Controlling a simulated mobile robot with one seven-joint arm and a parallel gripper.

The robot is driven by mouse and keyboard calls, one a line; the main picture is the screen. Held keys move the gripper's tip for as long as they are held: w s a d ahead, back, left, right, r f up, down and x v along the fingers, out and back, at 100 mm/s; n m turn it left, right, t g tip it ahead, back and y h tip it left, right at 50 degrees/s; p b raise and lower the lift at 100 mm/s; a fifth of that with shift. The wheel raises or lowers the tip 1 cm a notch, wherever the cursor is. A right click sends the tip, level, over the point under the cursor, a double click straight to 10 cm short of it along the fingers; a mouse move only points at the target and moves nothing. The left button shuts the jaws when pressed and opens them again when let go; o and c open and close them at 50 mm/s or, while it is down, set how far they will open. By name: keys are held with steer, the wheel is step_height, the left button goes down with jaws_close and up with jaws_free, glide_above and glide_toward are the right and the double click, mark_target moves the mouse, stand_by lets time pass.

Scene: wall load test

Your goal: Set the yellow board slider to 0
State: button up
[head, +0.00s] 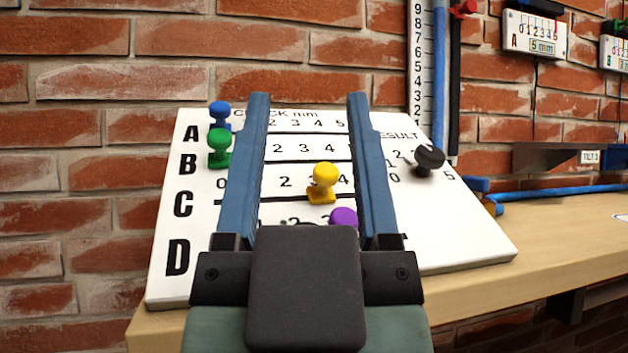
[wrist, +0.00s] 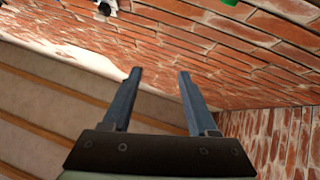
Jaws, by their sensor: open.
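The white board (head: 470,235) lies tilted on the bench, with rows A to D and number scales. The yellow slider (head: 322,184) is in row C between the printed 2 and 4, about where 3 would be. The row's 0 (head: 221,183) shows at its left end, outside my left finger. My gripper (head: 308,97) is open, its two blue fingers spread over the board in the head view. The yellow slider appears between them in the picture; I see no contact. In the wrist view the gripper (wrist: 160,74) is open and empty; the yellow slider is not visible there.
Blue (head: 219,114) and green (head: 219,149) sliders sit at the left of rows A and B. A purple slider (head: 343,216) in row D is partly hidden by my gripper. A black knob (head: 429,160) is at the right, under RESULT. A brick wall (head: 70,170) stands behind.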

steer(key=w+r+g+p, duration=0.2)
steer(key=w+r+p, duration=0.1)
steer(key=r+p, duration=1.65)
steer(key=w+r+g+p, duration=0.3)
steer(key=w+r+p, duration=0.15)
steer(key=p, duration=0.95)
steer(key=m+g+y+p, duration=0.5)
steer(key=m+p, duration=1.4)
steer(key=m, duration=1.4)
glide_toward(329, 175)
steer(key=x, duration=1.1)
steer(key=shift+p, duration=0.35)
jaws_close()
